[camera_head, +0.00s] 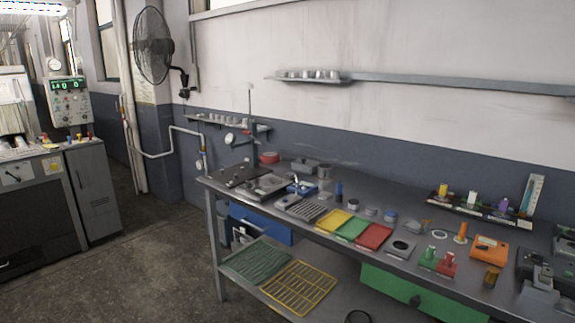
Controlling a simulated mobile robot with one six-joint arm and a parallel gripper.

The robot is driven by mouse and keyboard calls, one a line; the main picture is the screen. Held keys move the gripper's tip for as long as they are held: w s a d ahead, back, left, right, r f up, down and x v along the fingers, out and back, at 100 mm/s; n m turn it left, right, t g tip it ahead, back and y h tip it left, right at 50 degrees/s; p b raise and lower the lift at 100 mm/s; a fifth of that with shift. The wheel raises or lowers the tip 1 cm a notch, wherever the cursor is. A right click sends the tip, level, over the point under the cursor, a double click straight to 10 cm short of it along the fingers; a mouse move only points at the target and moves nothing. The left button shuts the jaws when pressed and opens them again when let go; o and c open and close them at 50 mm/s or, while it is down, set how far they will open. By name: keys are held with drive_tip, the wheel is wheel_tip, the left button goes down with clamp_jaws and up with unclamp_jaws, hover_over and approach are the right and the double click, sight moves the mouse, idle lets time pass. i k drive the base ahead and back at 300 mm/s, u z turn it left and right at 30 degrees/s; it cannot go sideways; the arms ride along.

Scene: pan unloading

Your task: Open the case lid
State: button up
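No part of my gripper can be made out in this view. A long metal workbench (215,184) runs from the middle to the right, crowded with small items. I cannot tell for sure which thing is the case. An orange box (490,248) with a dark patch sits near the right end and looks closed. A small blue box-like item (300,187) stands toward the left end, too small to tell whether it has a lid. A dark flat piece (238,174) lies at the bench's left end.
Yellow (333,220), green (352,229) and red (374,237) trays lie mid-bench. A green drawer (400,295) is below. A yellow rack (299,287) lies on the lower shelf. A machine (40,210) stands left; the floor (165,255) between is clear.

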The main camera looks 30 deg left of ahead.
sight(304, 164)
drive_tip(key=u, duration=1.45)
drive_tip(key=i, duration=1.15)
drive_tip(key=u, duration=0.35)
drive_tip(key=i, duration=1.9)
drive_tip(key=u, duration=0.05)
